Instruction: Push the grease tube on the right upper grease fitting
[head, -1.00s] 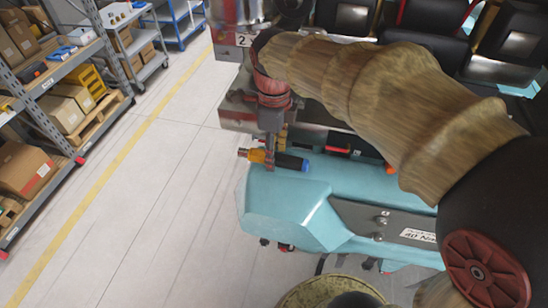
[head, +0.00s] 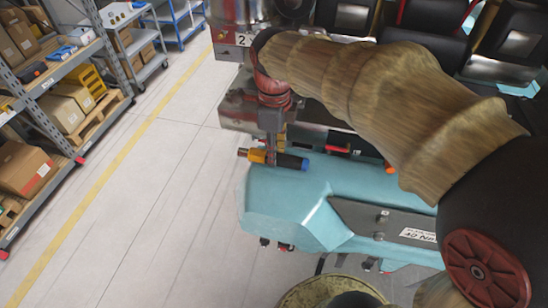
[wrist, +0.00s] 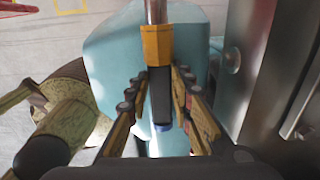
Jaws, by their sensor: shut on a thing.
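My gripper (head: 270,130) is shut on a tool that I take for the grease tube (head: 290,162). The tube has a black body, an orange collar, a metal end and a blue cap. In the head view it lies roughly level above the front of the light blue train body, its metal end to the left. In the wrist view the fingers (wrist: 156,88) grip the black part of the tube (wrist: 159,92), and the orange collar and metal rod point away. I cannot make out the right upper grease fitting for certain.
The light blue body (head: 290,205) lies below the gripper. A grey plate (head: 355,214) with bolt-like studs and a label is on it. A grey metal panel (wrist: 262,70) stands close at right in the wrist view. Shelves with boxes (head: 30,168) are left; the floor between is clear.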

